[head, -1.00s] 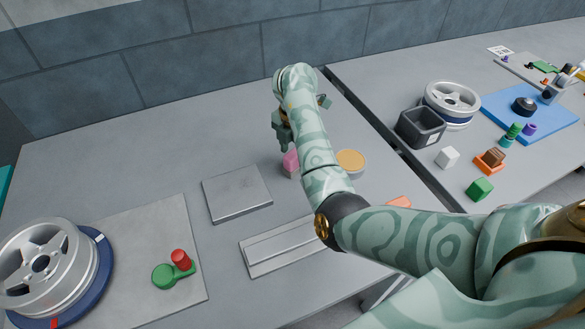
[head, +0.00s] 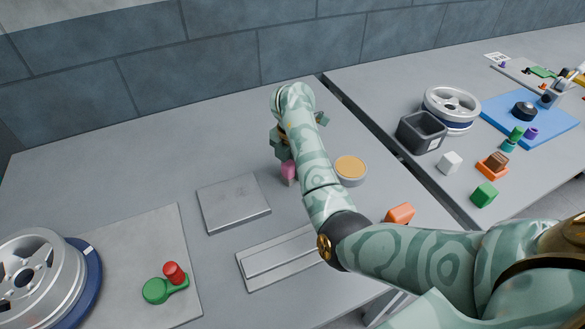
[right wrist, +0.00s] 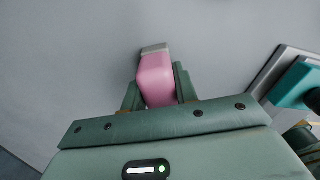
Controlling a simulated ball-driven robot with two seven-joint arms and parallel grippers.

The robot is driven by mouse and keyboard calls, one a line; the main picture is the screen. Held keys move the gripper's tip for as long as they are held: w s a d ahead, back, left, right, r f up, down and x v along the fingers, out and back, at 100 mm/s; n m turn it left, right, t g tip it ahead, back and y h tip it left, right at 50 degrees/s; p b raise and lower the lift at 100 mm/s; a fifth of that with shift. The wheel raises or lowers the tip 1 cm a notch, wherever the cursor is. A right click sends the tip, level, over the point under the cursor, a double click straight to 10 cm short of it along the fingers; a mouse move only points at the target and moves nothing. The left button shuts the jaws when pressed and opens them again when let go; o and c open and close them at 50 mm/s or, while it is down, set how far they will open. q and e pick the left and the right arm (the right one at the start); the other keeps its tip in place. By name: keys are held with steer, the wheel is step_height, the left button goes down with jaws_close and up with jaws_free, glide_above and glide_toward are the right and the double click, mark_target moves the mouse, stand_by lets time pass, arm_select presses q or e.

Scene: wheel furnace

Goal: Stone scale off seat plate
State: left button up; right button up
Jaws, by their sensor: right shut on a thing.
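A pink block with a grey end (right wrist: 155,75), which looks like the stone, sits between the fingers of my right gripper (right wrist: 157,92) in the right wrist view. The gripper is shut on it. In the head view, the pink block (head: 288,173) shows below my right gripper (head: 283,157), partly hidden by my arm. I cannot tell whether it touches the table. The flat grey square plate (head: 233,203), likely the seat plate, lies on the table left of the gripper, apart from it. No scale can be made out on it. My left gripper is not in view.
A round tan-topped tin (head: 350,167) stands right of my forearm. A long grey ridged plate (head: 275,258) and an orange block (head: 400,213) lie nearer. A wheel (head: 40,280) and a green-red piece (head: 165,285) are at left. A gap separates the right table.

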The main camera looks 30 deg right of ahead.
steer(key=shift+r+p, duration=2)
steer(key=shift+r, duration=0.55)
steer(key=shift+c, duration=0.4)
